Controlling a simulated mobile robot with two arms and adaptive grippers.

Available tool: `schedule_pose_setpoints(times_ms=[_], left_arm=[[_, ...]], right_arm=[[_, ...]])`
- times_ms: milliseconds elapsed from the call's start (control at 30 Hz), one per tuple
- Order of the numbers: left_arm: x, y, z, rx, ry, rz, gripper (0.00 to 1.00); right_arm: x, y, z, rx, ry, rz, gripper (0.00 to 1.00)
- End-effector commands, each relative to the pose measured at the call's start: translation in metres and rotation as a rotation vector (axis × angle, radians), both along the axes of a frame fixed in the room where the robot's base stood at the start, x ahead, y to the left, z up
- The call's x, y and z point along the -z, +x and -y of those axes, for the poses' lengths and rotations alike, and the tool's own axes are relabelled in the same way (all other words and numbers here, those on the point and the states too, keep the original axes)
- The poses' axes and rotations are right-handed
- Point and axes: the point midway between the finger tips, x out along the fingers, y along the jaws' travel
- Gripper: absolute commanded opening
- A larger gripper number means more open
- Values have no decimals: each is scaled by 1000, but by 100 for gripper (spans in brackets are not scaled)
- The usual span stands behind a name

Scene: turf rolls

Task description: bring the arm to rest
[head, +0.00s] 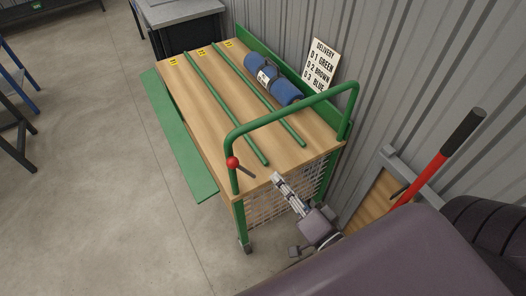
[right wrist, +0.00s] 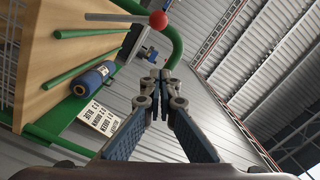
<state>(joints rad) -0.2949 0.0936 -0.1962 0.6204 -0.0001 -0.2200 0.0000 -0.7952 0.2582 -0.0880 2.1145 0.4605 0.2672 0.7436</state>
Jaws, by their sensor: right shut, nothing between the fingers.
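My right gripper (head: 278,181) is shut and empty, low at the near end of the green-framed cart (head: 196,110), in front of its wire mesh side. In the right wrist view its fingers (right wrist: 160,76) meet at the tips with nothing between them. My left gripper is not in view. A blue turf roll (head: 284,92) with a dark band and a pale label lies in the right lane of the cart's wooden top, apart from the gripper. The roll also shows in the right wrist view (right wrist: 90,80).
The cart's green handle (head: 290,108) arches over its near end, with a red ball (head: 232,162) at its left side. Green rails (head: 228,110) divide the top into lanes. A delivery sign (head: 320,62) stands by the corrugated wall. The floor left of the cart is clear.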

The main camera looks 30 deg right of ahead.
Motion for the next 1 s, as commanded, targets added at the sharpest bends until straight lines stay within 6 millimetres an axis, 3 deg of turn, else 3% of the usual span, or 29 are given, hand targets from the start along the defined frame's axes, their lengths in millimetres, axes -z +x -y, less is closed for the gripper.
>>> schedule_pose_setpoints(times_ms=[233, 367, 467, 667, 867, 1000], left_arm=[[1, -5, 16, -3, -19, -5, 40], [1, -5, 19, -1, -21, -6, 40], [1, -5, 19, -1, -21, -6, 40], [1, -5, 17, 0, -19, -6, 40], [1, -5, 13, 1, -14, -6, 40], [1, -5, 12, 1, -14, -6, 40]], right_arm=[[3, -2, 0, 0, -6, -6, 0], [37, -1, 1, -5, -65, -61, 0], [90, -5, 2, -17, -155, -148, 0], [216, -29, 4, -85, -378, -369, 0], [334, -78, 6, -211, -598, -598, 0], [406, -126, 7, -336, -742, -757, 0]])
